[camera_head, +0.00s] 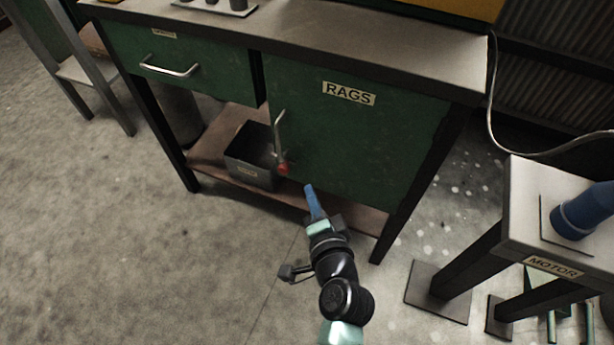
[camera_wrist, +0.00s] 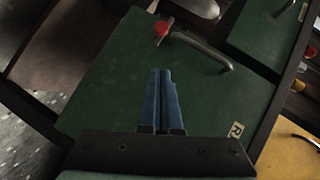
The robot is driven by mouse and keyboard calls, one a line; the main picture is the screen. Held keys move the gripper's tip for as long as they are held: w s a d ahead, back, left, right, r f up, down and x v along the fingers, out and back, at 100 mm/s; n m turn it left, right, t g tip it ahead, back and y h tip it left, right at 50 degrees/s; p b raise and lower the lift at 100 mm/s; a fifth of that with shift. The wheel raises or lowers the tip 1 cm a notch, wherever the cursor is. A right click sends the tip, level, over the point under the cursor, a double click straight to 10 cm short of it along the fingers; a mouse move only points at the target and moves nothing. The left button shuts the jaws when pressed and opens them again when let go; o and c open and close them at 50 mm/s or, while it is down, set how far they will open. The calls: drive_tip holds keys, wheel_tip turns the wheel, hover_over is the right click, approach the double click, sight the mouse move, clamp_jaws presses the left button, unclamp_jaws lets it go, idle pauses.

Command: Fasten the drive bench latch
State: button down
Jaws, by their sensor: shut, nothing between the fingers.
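The green drive bench has a cupboard door (camera_head: 352,130) labelled RAGS, which also fills the middle of the wrist view (camera_wrist: 120,85). A metal bar handle (camera_head: 278,130) stands upright near the door's left edge. A latch with a red knob (camera_head: 283,169) sits just below the handle; the red knob also shows in the wrist view (camera_wrist: 161,28). The door looks closed; I cannot tell the latch's exact position. My gripper (camera_head: 309,188) is shut and empty, in front of the door's lower edge, right of and below the red knob. Its blue fingers (camera_wrist: 162,72) point toward the door, apart from the knob.
A dark bin (camera_head: 250,160) stands on the bench's lower shelf (camera_head: 211,146), left of the door. A drawer (camera_head: 180,65) is above it. A table (camera_head: 530,222) labelled MOTOR stands at the right with a blue motor (camera_head: 588,212). The floor at the left is clear.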

drive_tip(key=shift+p+v, duration=0.35)
drive_tip(key=shift+v, duration=1.6)
drive_tip(key=w+r+n+t, duration=0.3)
drive_tip(key=w+r+n, duration=0.1)
drive_tip(key=r, duration=1.2)
drive_tip(key=w+r+n+t, duration=0.3)
drive_tip(key=r, duration=1.4)
drive_tip(key=s+r+n+t+h+p, duration=0.2)
drive_tip(key=s+r+t, duration=0.35)
drive_tip(key=r, duration=0.95)
drive_tip(key=s+r+n+t+h+p, duration=0.2)
drive_tip(key=s+r, duration=0.6)
drive_tip(key=r, duration=0.7)
wheel_tip(320, 180, up, 35)
drive_tip(key=p, duration=3.5)
drive_tip(key=shift+w+d+p, duration=0.2)
drive_tip(key=shift+d+p, duration=0.15)
drive_tip(key=shift+d, duration=0.05)
drive_tip(key=shift+r, duration=0.1)
